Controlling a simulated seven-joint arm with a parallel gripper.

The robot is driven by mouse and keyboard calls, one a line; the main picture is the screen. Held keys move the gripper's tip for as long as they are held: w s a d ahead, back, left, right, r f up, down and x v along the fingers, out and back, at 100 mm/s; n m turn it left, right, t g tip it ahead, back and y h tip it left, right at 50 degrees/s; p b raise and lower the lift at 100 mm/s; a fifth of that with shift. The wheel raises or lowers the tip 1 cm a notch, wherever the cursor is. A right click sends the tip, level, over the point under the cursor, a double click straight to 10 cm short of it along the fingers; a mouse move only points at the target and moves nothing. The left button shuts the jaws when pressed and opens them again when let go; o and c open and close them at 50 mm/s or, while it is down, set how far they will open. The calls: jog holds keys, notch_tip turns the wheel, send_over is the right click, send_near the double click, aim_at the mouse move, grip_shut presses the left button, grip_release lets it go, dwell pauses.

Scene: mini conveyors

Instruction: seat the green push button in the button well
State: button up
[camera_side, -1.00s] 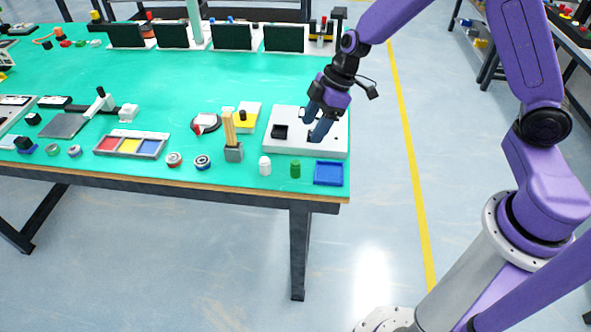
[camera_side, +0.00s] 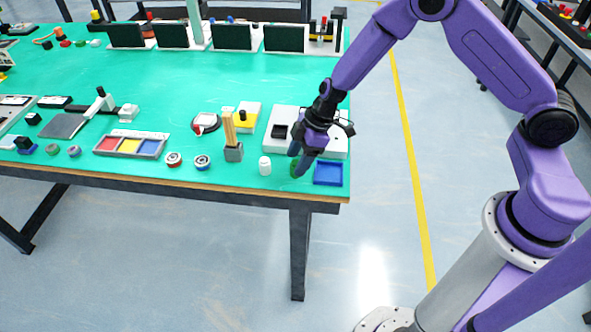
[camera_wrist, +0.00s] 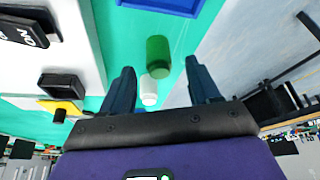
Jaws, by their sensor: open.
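The green push button (camera_wrist: 158,55) is a short cylinder standing near the table's front edge. In the side view the button (camera_side: 294,168) is partly hidden by my fingers. My gripper (camera_wrist: 160,72) is open above it, with the button showing between the two fingertips and nothing held. In the side view my gripper (camera_side: 297,163) points down at the button. The white panel (camera_side: 271,146) lies just behind, with a black square-topped housing (camera_side: 279,131) on it. The housing also shows in the wrist view (camera_wrist: 62,84). My arm hides part of the panel; I cannot tell for certain which feature is the well.
A blue tray (camera_side: 328,174) lies right of the button at the table corner. Further left are a grey block with wooden posts (camera_side: 233,151) and a yellow-topped box (camera_side: 247,116). The table behind the panel is clear.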

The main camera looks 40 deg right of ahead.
jog(key=shift+x, duration=1.1)
grip_shut()
jog(key=shift+r, duration=0.1)
